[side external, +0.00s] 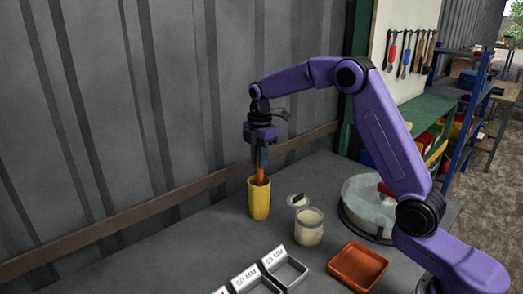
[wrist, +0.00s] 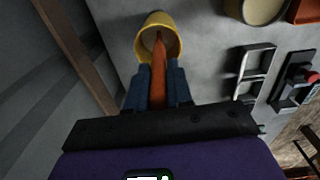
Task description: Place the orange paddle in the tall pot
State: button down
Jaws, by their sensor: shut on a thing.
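The tall yellow pot (side external: 259,201) stands upright on the grey table near the wall; its mouth (wrist: 158,20) shows at the top of the wrist view. My gripper (side external: 261,165) is above the pot, pointing down, with its blue fingers (wrist: 158,82) shut on the orange paddle (wrist: 158,62). In the side view the orange paddle (side external: 261,178) runs down between the fingers to the pot's mouth, and its lower end is inside the pot. Whether that end touches the bottom is hidden.
A pale round jar (side external: 309,227) stands right of the pot, with an orange-brown square tray (side external: 357,266) beyond it. Labelled grey bins (side external: 286,270) sit at the front. A large grey round vessel (side external: 370,205) is at the right. The corrugated wall (side external: 130,120) rises close behind the pot.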

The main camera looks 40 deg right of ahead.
jog(key=shift+w+f, duration=0.25)
jog(key=shift+f, duration=0.65)
jog(key=c, duration=0.9)
grip_release()
jog(key=shift+c, duration=0.2)
